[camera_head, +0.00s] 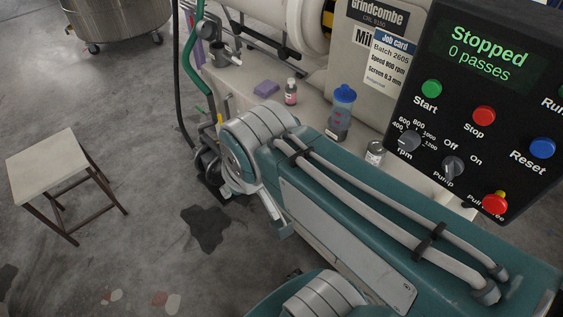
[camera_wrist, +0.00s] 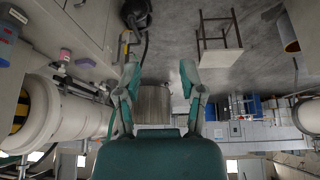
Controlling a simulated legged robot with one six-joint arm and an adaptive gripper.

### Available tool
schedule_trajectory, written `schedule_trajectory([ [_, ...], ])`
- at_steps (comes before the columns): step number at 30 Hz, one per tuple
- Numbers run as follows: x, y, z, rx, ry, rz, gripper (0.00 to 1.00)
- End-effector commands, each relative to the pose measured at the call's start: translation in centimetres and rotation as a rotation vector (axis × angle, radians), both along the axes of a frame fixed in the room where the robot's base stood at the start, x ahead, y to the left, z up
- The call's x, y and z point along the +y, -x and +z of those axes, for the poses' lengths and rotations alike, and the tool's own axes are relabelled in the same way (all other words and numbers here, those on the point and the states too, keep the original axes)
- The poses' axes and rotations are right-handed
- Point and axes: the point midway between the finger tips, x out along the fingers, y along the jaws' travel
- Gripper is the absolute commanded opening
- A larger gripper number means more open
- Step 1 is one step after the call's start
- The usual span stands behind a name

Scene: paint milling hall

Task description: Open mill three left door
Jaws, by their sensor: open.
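The mill (camera_head: 345,60) stands at the top of the head view, cream with a Grindcombe plate; its number is cut off by a job card (camera_head: 393,60). Its pale cylinder (camera_wrist: 75,115) shows at left in the wrist view, which is upside down. In the head view my arm hides much of the mill's lower front.
A control panel (camera_head: 480,100) reads Stopped, at the right. A blue-capped bottle (camera_head: 341,112), a pink-labelled bottle (camera_head: 291,93) and a purple sponge (camera_head: 266,89) are on the mill's ledge. A stool (camera_head: 45,165) stands left. A steel vat (camera_head: 118,18) is behind. Floor between is mostly clear, with a dark stain.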

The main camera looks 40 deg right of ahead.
Motion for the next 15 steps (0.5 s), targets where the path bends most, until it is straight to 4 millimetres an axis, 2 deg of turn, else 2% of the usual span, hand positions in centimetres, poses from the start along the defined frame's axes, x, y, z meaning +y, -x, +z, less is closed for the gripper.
schedule_trajectory([
  [8,-1.1,-1.2,-0.8,0.083,0.078,0.017,0.51],
  [15,-3.3,-2.8,-1.9,0.198,0.181,0.042,0.51],
])
